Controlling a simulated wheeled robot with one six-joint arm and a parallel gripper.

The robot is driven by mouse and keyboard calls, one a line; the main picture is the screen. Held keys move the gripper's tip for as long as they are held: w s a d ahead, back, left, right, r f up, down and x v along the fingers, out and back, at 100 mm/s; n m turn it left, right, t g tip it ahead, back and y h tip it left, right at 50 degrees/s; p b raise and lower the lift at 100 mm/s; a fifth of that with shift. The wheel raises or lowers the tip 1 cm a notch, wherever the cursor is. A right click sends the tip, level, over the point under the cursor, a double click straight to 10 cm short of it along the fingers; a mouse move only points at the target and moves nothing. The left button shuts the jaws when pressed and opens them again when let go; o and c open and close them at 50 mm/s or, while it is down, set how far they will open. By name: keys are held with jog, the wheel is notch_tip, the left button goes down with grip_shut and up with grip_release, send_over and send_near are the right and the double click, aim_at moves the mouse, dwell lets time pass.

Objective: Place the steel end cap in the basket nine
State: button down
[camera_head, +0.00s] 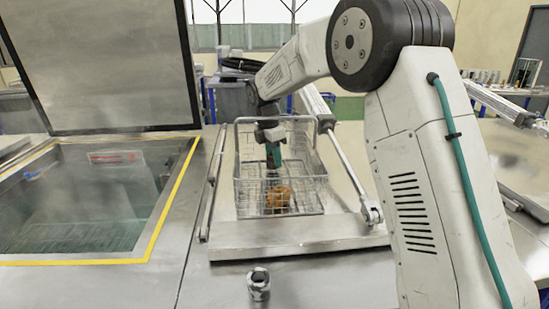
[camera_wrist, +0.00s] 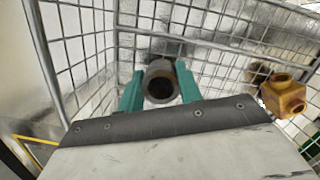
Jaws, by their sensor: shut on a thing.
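My gripper (camera_head: 272,160) points down inside a wire basket (camera_head: 308,182). In the wrist view, its green fingers (camera_wrist: 160,92) are shut on a dark grey, hollow round metal piece, taken as the steel end cap (camera_wrist: 161,83), with its opening facing the camera. The end cap cannot be made out in the head view. Mesh walls of the basket (camera_wrist: 72,45) surround the fingers in the wrist view. No number can be read on the basket. I cannot tell whether the end cap touches the basket floor.
A brass-coloured fitting (camera_head: 279,198) lies in the basket, right of my fingers in the wrist view (camera_wrist: 285,98). A steel fitting (camera_head: 259,284) stands on the bench in front. An open, yellow-edged tank (camera_head: 187,172) with a raised lid (camera_head: 105,65) is at left.

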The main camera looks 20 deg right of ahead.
aim_at(269, 166)
jog(key=shift+f, duration=0.2)
jog(key=shift+f, duration=0.1)
jog(key=c, duration=0.9)
grip_release()
jog(key=shift+c, duration=0.2)
notch_tip(269, 166, up, 12)
jog(key=a, duration=0.1)
jog(key=shift+s+a, duration=0.2)
jog(key=shift+a, duration=0.15)
